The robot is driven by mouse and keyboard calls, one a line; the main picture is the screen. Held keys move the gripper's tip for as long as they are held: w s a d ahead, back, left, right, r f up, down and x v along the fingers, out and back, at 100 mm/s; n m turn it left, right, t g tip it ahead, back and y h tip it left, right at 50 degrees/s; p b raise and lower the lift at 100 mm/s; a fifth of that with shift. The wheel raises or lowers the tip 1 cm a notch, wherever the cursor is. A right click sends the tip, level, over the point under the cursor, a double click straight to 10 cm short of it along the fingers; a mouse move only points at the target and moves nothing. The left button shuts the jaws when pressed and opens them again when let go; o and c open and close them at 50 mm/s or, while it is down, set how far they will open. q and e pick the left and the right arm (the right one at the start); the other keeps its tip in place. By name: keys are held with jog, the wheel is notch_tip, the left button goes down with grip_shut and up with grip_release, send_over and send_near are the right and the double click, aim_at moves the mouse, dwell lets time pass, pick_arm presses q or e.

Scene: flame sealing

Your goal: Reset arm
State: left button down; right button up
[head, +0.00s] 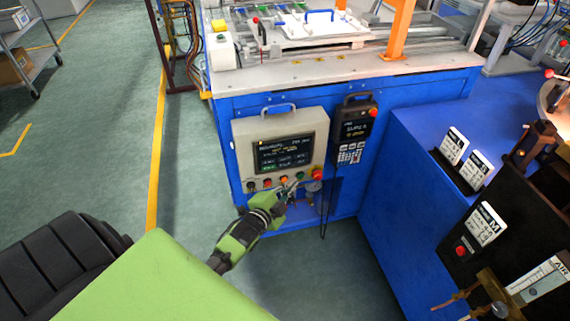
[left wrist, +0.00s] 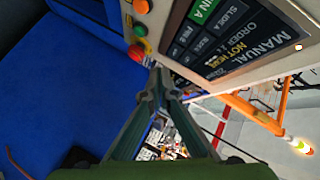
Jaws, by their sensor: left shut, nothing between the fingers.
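My left arm, green and black, reaches up from the bottom of the head view. Its gripper (head: 296,184) is just in front of the lower edge of the grey control panel (head: 241,137), near the button row. In the left wrist view the two fingers meet at the tips (left wrist: 158,84), shut and empty, beside the panel's screen (left wrist: 235,38). Contact with the panel cannot be told. My right gripper is not in view.
A black hand-held pendant (head: 352,128) hangs right of the panel on the blue machine cabinet (head: 420,92). A blue bench (head: 415,165) with card holders (head: 468,160) stands at the right. Open green floor (head: 110,130) with yellow lines lies to the left.

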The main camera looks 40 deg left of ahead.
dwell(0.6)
pick_arm(q)
jog(key=s+d+f+n+g+h, duration=0.1)
jog(key=s+d+f+n+g, duration=0.2)
jog(key=s+f, duration=0.8)
jog(key=s+d+f+n+g, duration=0.1)
jog(key=s+d+f+g, duration=0.45)
jog(key=f, duration=0.95)
jog(key=s+d+f+n+g, duration=0.1)
jog(key=s+f, duration=0.3)
jog(key=s, duration=0.7)
jog(key=s+d+f+n+g, duration=0.1)
jog(key=s+f+g, duration=0.2)
jog(key=s, duration=0.8)
jog(key=s+d+f+n+g, duration=0.1)
jog(key=s+f+n+g, duration=0.1)
jog(key=s+f, duration=0.5)
jog(key=s, duration=0.4)
